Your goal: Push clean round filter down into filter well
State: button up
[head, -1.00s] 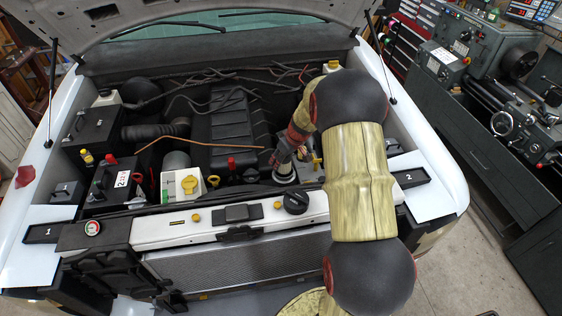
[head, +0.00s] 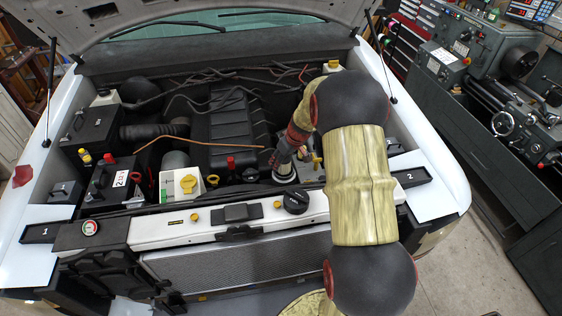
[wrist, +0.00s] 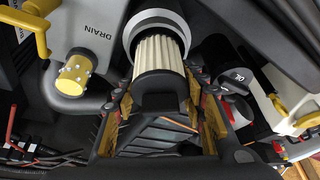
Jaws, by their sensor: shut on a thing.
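The clean round filter (wrist: 158,58) is a pale pleated cylinder with a black end cap (wrist: 160,90). In the wrist view it sits at the upper middle, with its far end inside the grey ring of the filter well (wrist: 160,22). Part of its pleats still shows outside the ring. My gripper (wrist: 163,100) is shut on the filter's black end, one finger on each side. In the head view my arm reaches down into the right of the engine bay, and the well's pale rim (head: 285,178) shows below the gripper. The filter is hidden there.
A housing marked DRAIN with a yellow knobbed cap (wrist: 75,74) lies left of the well. A black oil cap (wrist: 235,80) is close on the right. In the head view the white radiator crossmember (head: 230,215) runs in front, with the engine cover (head: 230,125) left.

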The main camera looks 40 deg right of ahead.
jog(key=shift+f+b, duration=0.55)
jog(key=shift+b, duration=0.1)
jog(key=shift+s+f, duration=0.1)
jog(key=shift+f, duration=0.05)
